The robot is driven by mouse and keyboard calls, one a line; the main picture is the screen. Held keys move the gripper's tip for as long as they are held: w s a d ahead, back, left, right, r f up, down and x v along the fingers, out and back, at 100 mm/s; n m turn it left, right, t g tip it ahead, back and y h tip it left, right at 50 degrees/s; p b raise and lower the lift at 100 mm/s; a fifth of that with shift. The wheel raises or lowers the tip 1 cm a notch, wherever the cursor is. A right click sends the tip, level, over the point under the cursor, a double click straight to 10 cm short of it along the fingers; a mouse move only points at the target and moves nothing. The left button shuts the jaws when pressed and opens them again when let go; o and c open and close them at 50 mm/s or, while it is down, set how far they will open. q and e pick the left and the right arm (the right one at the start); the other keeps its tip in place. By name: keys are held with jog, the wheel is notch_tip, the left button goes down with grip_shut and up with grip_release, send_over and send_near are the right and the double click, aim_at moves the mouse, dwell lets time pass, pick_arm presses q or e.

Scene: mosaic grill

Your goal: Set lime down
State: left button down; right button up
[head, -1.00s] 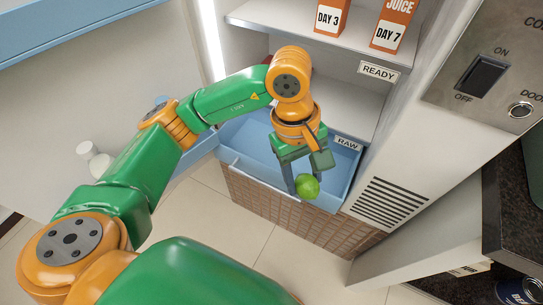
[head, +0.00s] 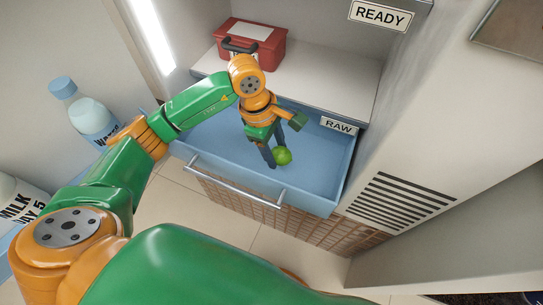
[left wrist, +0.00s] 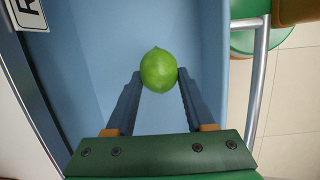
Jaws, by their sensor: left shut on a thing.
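The lime (head: 282,156) is green and round. My left gripper (head: 275,158) is shut on it, and the two dark fingertips press its sides in the left wrist view, where the lime (left wrist: 158,70) shows whole. The lime is over the inside of the open blue drawer (head: 215,154), within its walls. I cannot tell whether it touches the drawer floor. The drawer has a label reading RAW (head: 338,125) at its back right. My right gripper is not in view.
The drawer floor around the lime looks empty. A metal handle bar (head: 235,180) runs along the drawer front. A white shelf with a red box (head: 262,45) is above the back. A water bottle (head: 88,115) and a milk bottle (head: 20,205) stand at left.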

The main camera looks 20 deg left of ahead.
pick_arm(q)
jog(key=f, duration=0.3)
jog(key=a+f, duration=0.1)
jog(key=shift+w+a+f, duration=0.1)
jog(key=shift+w+f, duration=0.05)
jog(key=shift+w, duration=0.1)
jog(key=shift+f, duration=0.15)
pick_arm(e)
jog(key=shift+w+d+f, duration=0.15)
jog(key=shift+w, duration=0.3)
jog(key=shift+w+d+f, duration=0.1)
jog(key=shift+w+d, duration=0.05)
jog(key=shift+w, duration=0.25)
pick_arm(q)
jog(key=shift+f+b, duration=0.1)
jog(key=shift+b, duration=0.25)
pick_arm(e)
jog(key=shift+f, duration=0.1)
